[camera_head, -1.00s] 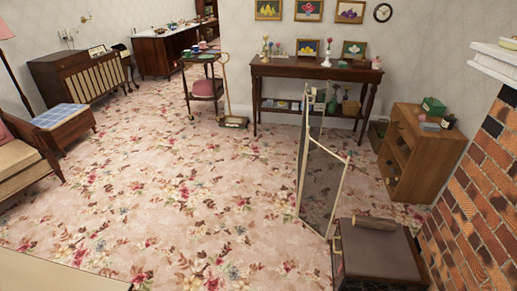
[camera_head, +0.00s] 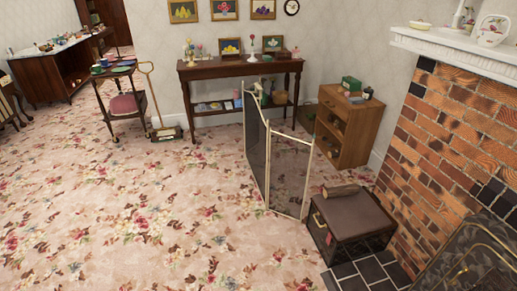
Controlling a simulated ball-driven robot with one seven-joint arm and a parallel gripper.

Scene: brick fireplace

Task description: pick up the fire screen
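The fire screen (camera_head: 257,151) stands upright on the floral carpet, right of the picture's middle. It has pale, thin frames and dark see-through mesh, with its panels folded at angles to each other. My gripper is not in view.
A dark box (camera_head: 349,228) with a log (camera_head: 341,190) on it stands beside the brick fireplace (camera_head: 450,130). A wooden cabinet (camera_head: 345,130) and a dark side table (camera_head: 240,68) stand behind the screen. A trolley (camera_head: 122,103) stands left. The carpet at left and front is open.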

